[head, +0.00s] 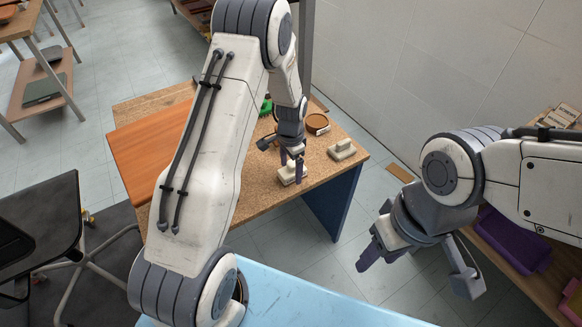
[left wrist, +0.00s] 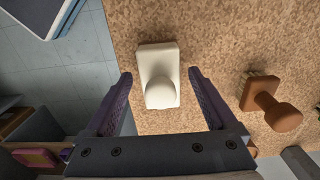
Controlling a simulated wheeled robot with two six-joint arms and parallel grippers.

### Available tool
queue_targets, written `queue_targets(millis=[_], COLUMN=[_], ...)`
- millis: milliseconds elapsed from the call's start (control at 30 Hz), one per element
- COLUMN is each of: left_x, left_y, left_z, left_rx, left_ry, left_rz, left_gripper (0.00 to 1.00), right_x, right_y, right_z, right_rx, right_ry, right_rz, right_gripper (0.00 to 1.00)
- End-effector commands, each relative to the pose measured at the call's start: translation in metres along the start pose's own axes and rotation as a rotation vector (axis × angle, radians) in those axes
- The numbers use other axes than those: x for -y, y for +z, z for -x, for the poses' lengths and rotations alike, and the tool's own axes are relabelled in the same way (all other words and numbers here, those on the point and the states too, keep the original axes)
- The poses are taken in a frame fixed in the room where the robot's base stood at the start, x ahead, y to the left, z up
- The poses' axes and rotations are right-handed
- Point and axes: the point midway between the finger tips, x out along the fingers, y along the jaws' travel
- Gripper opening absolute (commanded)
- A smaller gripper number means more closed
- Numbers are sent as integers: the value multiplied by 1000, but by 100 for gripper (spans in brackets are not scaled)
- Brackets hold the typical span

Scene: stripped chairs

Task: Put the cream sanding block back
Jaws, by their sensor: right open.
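A cream sanding block (head: 287,177) with a rounded knob sits on the cork-coloured table (head: 258,205), near its front edge. In the left wrist view the block (left wrist: 158,58) lies between the two fingers, with a gap on each side. My left gripper (head: 291,168) is open and reaches down around it; it also shows in the left wrist view (left wrist: 160,78). My right gripper (head: 418,266) is open and empty over the floor at the right.
A brown knobbed block (left wrist: 268,102) stands beside the cream block in the left wrist view. A round brown dish (head: 318,123) and a green item (head: 266,106) are further back. A light-blue surface (head: 310,296) is in front. A purple bin (head: 515,240) is at right.

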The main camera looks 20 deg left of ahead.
Motion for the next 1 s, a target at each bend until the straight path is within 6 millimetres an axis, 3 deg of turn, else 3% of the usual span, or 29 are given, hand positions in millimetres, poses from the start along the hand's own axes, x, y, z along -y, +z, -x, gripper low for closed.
queue_targets(millis=[267,600,867,967,1000], left_x=[0,1,0,-11,-22], left_y=[0,-1,0,-3,-5], left_z=[14,85,119,130,136], left_rx=[-1,-3,-1,-5,-7], left_ry=[-1,-3,-1,-2,-1], left_rz=[0,0,0,-3,-5], left_gripper=[90,90,90,90,90], right_x=[0,0,0,0,0], right_y=[0,0,0,0,0], right_z=[1,1,2,2,2], right_rx=[0,0,0,0,0], right_ry=[0,0,0,0,0], right_rz=[0,0,0,0,0], right_gripper=[50,50,50,50,50])
